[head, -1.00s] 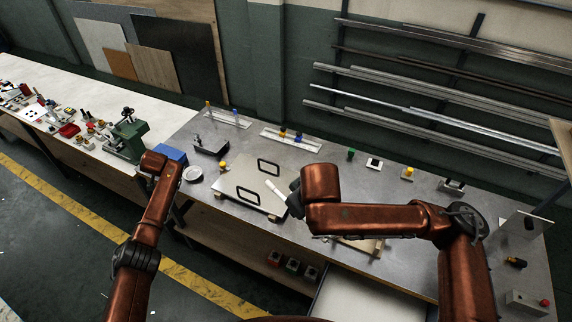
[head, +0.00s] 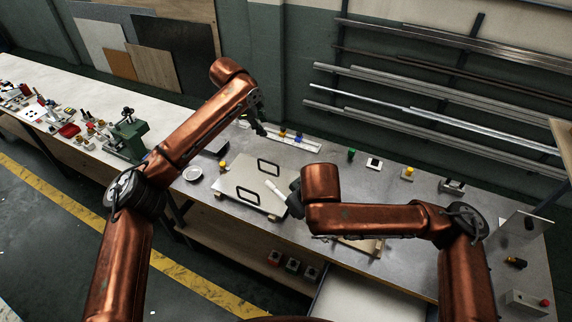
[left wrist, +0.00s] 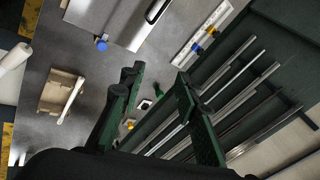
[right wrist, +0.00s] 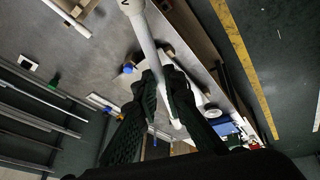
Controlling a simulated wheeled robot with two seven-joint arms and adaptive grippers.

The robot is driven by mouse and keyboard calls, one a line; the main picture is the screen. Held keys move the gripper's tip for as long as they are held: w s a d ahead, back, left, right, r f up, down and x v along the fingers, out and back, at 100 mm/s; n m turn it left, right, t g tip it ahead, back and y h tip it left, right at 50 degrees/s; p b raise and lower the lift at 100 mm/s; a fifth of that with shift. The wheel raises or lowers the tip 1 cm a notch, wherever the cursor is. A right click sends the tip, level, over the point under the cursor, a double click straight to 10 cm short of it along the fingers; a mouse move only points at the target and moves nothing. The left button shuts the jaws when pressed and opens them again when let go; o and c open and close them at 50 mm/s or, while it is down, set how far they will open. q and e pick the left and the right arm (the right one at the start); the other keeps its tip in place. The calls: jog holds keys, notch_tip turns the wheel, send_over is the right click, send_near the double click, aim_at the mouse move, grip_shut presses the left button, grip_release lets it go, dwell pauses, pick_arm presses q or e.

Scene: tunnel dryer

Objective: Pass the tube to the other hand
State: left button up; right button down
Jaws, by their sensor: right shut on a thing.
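A white tube (head: 275,189) is held by my right gripper (head: 295,203) above the flat plate with handles. In the right wrist view the tube (right wrist: 145,35) runs between the two fingers (right wrist: 160,85), and its wider collared end is near the top edge. My right gripper is shut on the tube. My left gripper (head: 259,128) is empty, beyond the plate and well apart from the tube. In the left wrist view its fingers (left wrist: 157,90) are spread wide, with bench and wall rails seen between and beyond them.
The metal plate (head: 232,190) with two black handles lies on the grey bench. A wooden block (left wrist: 57,91) with a white rod across it shows in the left wrist view. A round white dish (head: 193,174), a green press (head: 127,136) and small coloured parts stand around. Metal rails line the wall.

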pick_arm(q)
jog(key=s+d+r+m+g+y, duration=0.15)
jog(key=s+d+m, duration=0.3)
jog(key=s, duration=0.55)
jog(key=s+d+r+m+g+y, duration=0.1)
jog(key=s+d+m+g+y, duration=0.25)
jog(key=s, duration=0.75)
notch_tip(320, 180, down, 12)
jog(key=m+h, duration=0.1)
jog(key=h, duration=0.1)
jog(key=shift+s, duration=0.2)
jog(key=shift+r, duration=0.1)
jog(key=shift+c, duration=0.2)
grip_shut()
pick_arm(e)
jog(key=shift+s+a, duration=0.1)
jog(key=c, duration=2.2)
grip_release()
jog(key=shift+o, duration=1.3)
jog(key=shift+r, duration=0.1)
